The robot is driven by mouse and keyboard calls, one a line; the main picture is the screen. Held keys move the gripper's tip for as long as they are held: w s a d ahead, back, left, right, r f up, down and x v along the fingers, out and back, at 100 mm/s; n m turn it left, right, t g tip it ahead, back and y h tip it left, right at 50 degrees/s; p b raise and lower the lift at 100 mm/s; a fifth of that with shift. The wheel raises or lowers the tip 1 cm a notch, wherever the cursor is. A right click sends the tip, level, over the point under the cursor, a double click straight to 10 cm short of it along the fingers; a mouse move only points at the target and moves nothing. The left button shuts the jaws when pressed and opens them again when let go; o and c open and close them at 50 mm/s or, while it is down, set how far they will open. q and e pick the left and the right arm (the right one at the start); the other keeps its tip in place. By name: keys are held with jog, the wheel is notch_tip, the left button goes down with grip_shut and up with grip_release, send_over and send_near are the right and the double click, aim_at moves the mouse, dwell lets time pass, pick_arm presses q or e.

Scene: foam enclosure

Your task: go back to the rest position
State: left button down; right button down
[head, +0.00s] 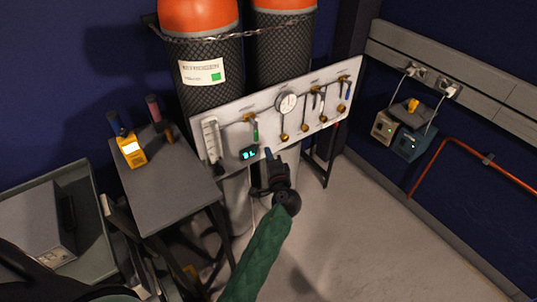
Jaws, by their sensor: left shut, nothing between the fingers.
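My left gripper (269,155) is in the middle of the head view, at the end of my green-sleeved arm that rises from the bottom. It is shut with nothing in it. Its tips appear just in front of the lower edge of the white gauge panel (225,133), right of a small dark display with lit cyan digits (249,154). I cannot tell whether the tips touch the panel. My right gripper is not in view.
Two orange-topped cylinders (208,85) stand chained behind the panel. A dark side table (165,190) at left holds a yellow handheld meter (131,149) and other tools. Two small boxes (412,142) hang on the right wall above a red pipe (485,160). The floor (360,235) at right is clear.

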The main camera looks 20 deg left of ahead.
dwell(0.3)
pick_arm(q)
jog(key=s+d+f+n+g+h, duration=0.1)
jog(key=s+f+g+h, duration=0.3)
jog(key=s, duration=0.9)
jog(key=s+d+f+n+g+h, duration=0.2)
jog(key=s+f+n+g+h, duration=0.1)
jog(key=s, duration=1)
jog(key=s+d+f+n+g+h, duration=0.2)
jog(key=s+f+n+g+h, duration=0.2)
jog(key=s, duration=0.9)
jog(key=f+g, duration=0.1)
jog(key=g, duration=0.1)
jog(key=shift+s+d+f+g+h, duration=0.2)
jog(key=shift+s+f+g+h, duration=0.05)
jog(key=shift+s+g+h, duration=0.1)
